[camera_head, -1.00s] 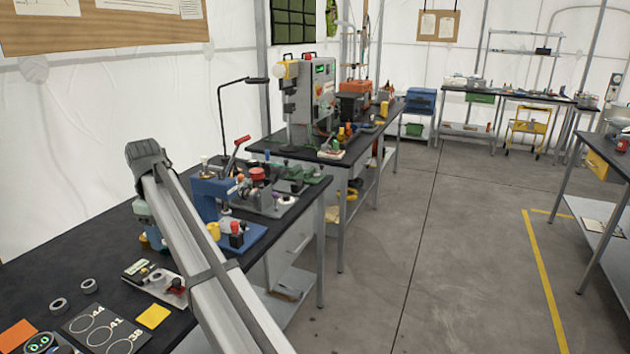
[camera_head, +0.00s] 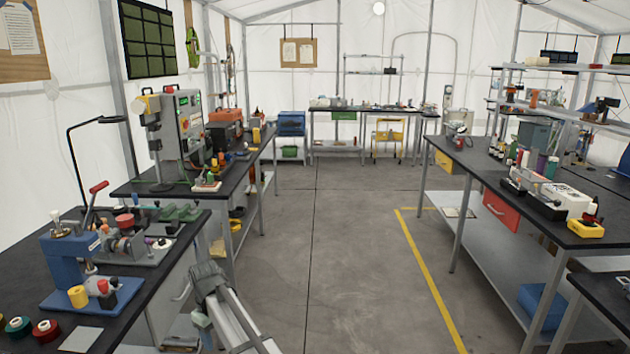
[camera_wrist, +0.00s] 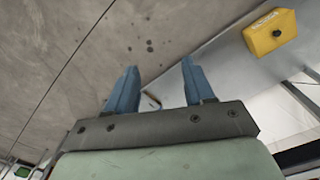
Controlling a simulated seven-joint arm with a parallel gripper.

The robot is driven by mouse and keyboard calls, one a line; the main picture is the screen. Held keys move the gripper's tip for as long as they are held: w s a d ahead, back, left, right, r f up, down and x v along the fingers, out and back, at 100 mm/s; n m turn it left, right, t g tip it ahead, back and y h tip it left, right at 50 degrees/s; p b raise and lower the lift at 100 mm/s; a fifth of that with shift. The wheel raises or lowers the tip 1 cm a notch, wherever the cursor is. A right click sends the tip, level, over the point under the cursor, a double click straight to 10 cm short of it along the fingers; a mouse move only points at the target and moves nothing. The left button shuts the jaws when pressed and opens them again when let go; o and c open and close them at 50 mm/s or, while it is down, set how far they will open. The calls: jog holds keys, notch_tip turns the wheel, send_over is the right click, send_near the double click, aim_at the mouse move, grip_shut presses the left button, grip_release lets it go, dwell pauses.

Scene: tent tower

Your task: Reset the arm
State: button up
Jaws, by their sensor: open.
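My gripper (camera_wrist: 157,90) shows in the wrist view with its two blue fingers apart and nothing between them. Behind the fingers is the grey, spotted concrete floor. In the head view my arm reaches up from the bottom edge, over the floor beside the left bench (camera_head: 150,270). Its end is low in the picture, right of the bench's edge, and the fingers cannot be made out there.
A blue press (camera_head: 75,265) and several small tools stand on the left bench. A right bench (camera_head: 480,170) holds bottles and boxes. The floor aisle (camera_head: 340,230) between them is clear. A yellow box (camera_wrist: 270,32) shows at the wrist view's upper right.

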jog(key=d+f+m, duration=0.3)
jog(key=d+f, duration=0.3)
jog(key=d, duration=0.7)
jog(key=d+f+m, duration=0.3)
jog(key=d+f, duration=0.3)
jog(key=d, duration=0.6)
jog(key=s+d+f+m, duration=0.35)
jog(key=s+d, duration=0.25)
jog(key=d, duration=0.5)
jog(key=s+d+f+m, duration=0.3)
jog(key=s+d+f, duration=0.2)
jog(key=d, duration=0.6)
jog(key=s+f+g, duration=0.3)
jog(key=s+f, duration=0.7)
jog(key=s, duration=0.5)
jog(key=s+f+g, duration=0.3)
jog(key=s+f, duration=0.7)
jog(key=s, duration=0.4)
jog(key=shift+s+a+g, duration=0.35)
jog(key=shift+g, duration=0.05)
